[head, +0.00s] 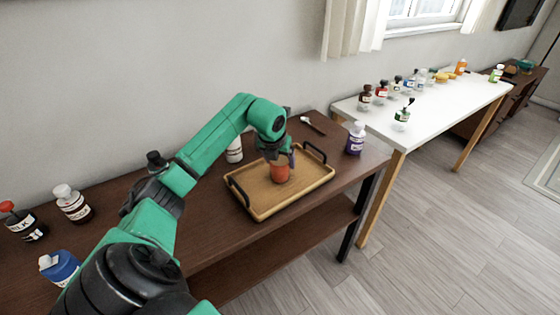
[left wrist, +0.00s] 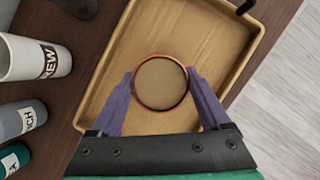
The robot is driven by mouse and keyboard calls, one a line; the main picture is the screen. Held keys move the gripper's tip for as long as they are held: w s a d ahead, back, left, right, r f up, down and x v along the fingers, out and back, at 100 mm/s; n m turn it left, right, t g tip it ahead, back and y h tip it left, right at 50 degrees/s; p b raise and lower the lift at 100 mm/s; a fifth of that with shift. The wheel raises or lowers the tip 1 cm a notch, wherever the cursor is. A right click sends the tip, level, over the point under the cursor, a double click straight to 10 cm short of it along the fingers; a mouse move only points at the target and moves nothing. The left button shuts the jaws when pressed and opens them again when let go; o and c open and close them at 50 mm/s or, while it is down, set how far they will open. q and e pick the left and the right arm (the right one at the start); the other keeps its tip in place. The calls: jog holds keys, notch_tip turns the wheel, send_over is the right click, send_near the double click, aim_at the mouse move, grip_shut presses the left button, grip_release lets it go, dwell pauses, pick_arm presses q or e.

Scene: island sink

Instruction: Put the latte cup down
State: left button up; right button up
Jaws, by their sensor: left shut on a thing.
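The latte cup (head: 280,173) is orange-red and stands upright within the wooden tray's outline. In the left wrist view I see the cup (left wrist: 160,83) from above, with a round red rim and a tan inside. My left gripper (head: 275,154) comes down over the cup from above. In the left wrist view the two purple fingers of my left gripper (left wrist: 161,88) are shut on the cup from both sides. The cup's base is hidden, so I cannot tell whether it touches the tray. My right gripper is not in view.
The wooden tray (head: 262,211) with black handles lies on the dark brown table (head: 210,240). A white bottle (head: 234,150) stands behind it, and a purple bottle (head: 356,138) to its right. A white table (head: 447,103) with several bottles stands further right.

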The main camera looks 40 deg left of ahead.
pick_arm(q)
jog(key=shift+f, duration=0.2)
jog(key=shift+f, duration=0.1)
jog(key=o, duration=1.5)
jog(key=shift+r, duration=0.3)
jog(key=v, duration=1.1)
jog(key=shift+s+r+b, duration=0.2)
jog(key=shift+r+b, duration=0.15)
